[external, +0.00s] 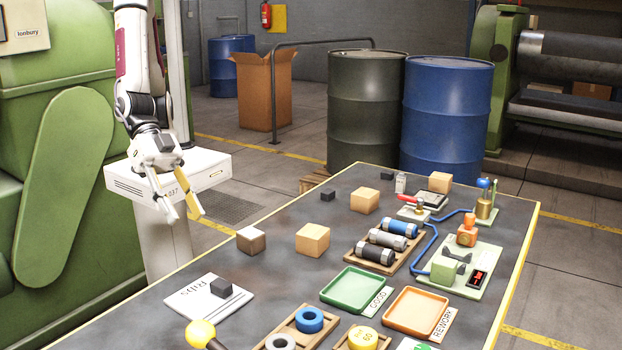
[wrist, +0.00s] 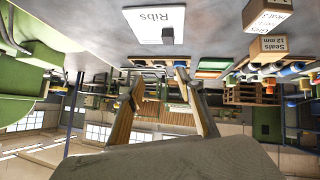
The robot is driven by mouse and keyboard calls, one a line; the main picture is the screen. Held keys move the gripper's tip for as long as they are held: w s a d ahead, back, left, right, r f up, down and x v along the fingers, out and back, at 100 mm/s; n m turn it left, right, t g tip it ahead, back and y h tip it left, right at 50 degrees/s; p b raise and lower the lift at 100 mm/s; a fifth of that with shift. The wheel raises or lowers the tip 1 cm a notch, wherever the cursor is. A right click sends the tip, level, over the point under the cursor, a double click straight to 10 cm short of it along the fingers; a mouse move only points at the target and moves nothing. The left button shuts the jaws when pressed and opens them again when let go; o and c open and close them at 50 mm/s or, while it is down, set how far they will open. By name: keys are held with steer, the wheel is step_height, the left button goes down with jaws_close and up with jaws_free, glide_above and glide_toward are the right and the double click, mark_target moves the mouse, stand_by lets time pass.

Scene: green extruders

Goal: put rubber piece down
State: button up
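A small dark block (external: 221,287), which looks like the rubber piece, lies on the white "Ribs" card (external: 199,306) at the table's near left. The block (wrist: 168,36) and the card (wrist: 142,20) also show in the wrist view, near the top. My gripper (external: 180,208) hangs above and beyond the table's left edge, apart from the card and block. Its two fingers are spread. In the wrist view, I see nothing held between the fingertips (wrist: 160,75). Two more small dark blocks lie farther back, one at the middle (external: 328,194) and one behind it (external: 387,175).
A brownish block (external: 251,240) and tan boxes (external: 313,239) stand on the table. A green tray (external: 330,289) and an orange tray (external: 389,318) lie right of the card. A yellow knob (external: 201,333) stands near the front. Bare tabletop lies between card and trays.

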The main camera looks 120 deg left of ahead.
steer(key=s+a+r+m+g+h, duration=0.1)
steer(key=s+a+r, duration=0.2)
steer(key=a+r, duration=0.25)
steer(key=s+a+r+g, duration=0.1)
steer(key=s+a+r, duration=0.2)
steer(key=a+r, duration=0.25)
steer(key=s+a+r+g+y, duration=0.1)
steer(key=s+a+r, duration=0.1)
steer(key=s+a, duration=0.5)
steer(key=s+a+r+g+y, duration=0.1)
steer(key=s+a+y, duration=0.1)
steer(key=s+a, duration=0.6)
steer(key=shift+r+y, duration=0.3)
steer(key=shift+r, duration=0.05)
steer(key=shift+o, duration=0.5)
steer(key=shift+a, duration=0.15)
